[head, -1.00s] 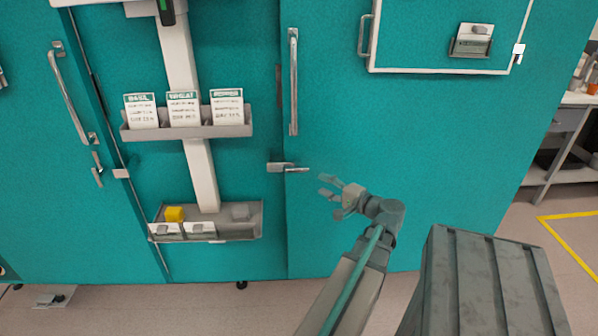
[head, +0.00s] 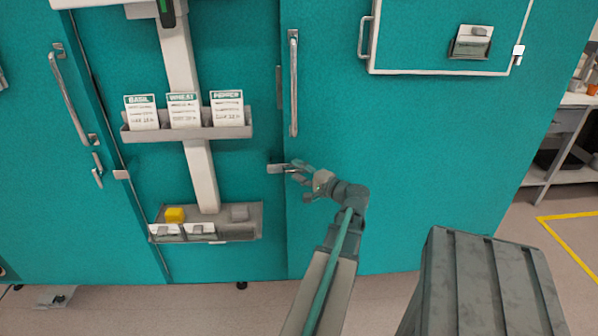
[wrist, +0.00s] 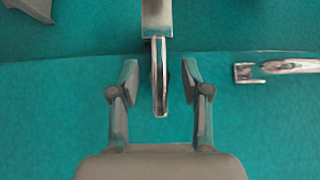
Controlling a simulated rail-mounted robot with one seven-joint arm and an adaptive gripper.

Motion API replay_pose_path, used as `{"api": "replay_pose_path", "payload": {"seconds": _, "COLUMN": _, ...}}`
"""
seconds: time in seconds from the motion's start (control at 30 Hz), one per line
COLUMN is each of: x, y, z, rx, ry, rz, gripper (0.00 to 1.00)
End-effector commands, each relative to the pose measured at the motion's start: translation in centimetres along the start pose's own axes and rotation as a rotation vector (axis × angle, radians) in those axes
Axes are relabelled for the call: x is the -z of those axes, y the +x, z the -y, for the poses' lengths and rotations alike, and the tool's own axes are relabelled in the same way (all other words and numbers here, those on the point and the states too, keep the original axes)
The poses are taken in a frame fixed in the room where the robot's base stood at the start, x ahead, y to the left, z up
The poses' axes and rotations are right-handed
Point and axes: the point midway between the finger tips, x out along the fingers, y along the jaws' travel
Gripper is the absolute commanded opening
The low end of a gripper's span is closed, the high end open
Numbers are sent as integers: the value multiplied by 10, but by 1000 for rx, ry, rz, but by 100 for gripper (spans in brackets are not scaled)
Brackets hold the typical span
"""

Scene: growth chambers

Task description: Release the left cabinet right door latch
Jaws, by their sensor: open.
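A metal door latch (head: 277,168) sits level across the seam at the left edge of the wide teal door (head: 420,180) in the head view. In the wrist view its slim lever (wrist: 159,75) points down from its bracket (wrist: 156,18). My gripper (head: 302,182) is at the lever's right end. In the wrist view the open fingers of my gripper (wrist: 159,85) stand on either side of the lever, with a gap showing on each side. Another latch (head: 97,170) stands near vertical by the left door's edge.
A vertical door pull (head: 293,85) is above the latch; its end also shows in the wrist view (wrist: 290,66). Left of the seam are a card rack (head: 190,132) and a lower tray (head: 245,228). A grey ribbed box (head: 485,285) stands at the lower right.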

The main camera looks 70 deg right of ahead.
Motion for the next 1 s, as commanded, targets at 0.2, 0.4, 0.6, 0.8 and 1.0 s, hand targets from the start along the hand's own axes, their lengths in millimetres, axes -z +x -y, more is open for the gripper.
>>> {"api": "replay_pose_path", "payload": {"seconds": 0.2, "x": 0, "y": 2, "z": 0, "rx": 0, "ry": 0, "rz": -1, "gripper": 47}}
{"api": "replay_pose_path", "payload": {"seconds": 0.4, "x": 0, "y": 2, "z": 0, "rx": 0, "ry": 0, "rz": 0, "gripper": 27}}
{"api": "replay_pose_path", "payload": {"seconds": 0.6, "x": 0, "y": 2, "z": 0, "rx": 0, "ry": 0, "rz": 0, "gripper": 0}}
{"api": "replay_pose_path", "payload": {"seconds": 0.8, "x": 0, "y": 2, "z": 0, "rx": 0, "ry": 0, "rz": 0, "gripper": 0}}
{"api": "replay_pose_path", "payload": {"seconds": 1.0, "x": -3, "y": 5, "z": -1, "rx": 6, "ry": 7, "rz": 7, "gripper": 0}}
